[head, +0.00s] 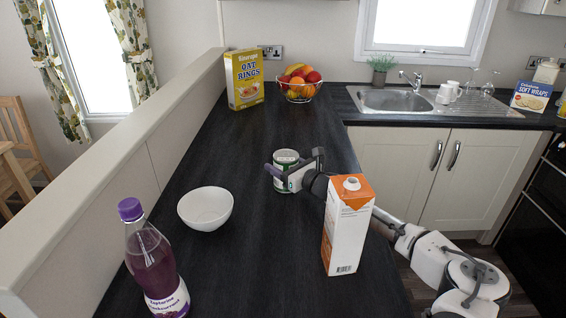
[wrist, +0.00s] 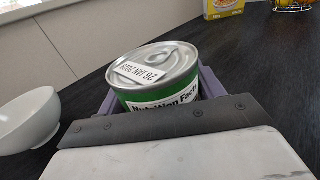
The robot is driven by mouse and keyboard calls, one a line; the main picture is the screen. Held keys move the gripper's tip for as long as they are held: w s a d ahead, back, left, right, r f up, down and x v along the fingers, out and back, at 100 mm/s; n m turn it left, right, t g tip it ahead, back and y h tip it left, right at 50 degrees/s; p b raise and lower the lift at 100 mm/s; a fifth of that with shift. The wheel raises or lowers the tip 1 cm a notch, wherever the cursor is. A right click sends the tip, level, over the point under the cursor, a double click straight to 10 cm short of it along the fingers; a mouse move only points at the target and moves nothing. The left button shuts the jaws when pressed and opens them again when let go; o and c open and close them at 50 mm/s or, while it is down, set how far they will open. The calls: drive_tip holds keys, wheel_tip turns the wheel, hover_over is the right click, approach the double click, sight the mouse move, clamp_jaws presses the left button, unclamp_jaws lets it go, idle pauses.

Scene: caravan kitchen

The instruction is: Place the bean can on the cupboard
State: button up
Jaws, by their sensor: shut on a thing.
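The bean can (head: 285,158), silver-topped with a green and white label, is on or just above the dark worktop in the head view; I cannot tell which. In the wrist view the can (wrist: 158,75) is upright or slightly tilted, with a date label on its lid. My gripper (head: 287,179) is shut on the can, with its fingers around the can's sides. The pale cupboard (head: 430,180) with two doors is under the sink at the right.
An orange and white carton (head: 345,228) stands close in front of my arm. A white bowl (head: 205,208) is left of the can, and a purple bottle (head: 155,265) is at the near left. A cereal box (head: 244,80) and fruit basket (head: 299,84) stand at the back.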

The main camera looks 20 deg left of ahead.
drive_tip(key=shift+r, duration=0.1)
drive_tip(key=shift+f+b, duration=0.25)
drive_tip(key=shift+b, duration=0.05)
drive_tip(key=o, duration=1.4)
drive_tip(key=shift+o, duration=0.2)
drive_tip(key=shift+r, duration=0.15)
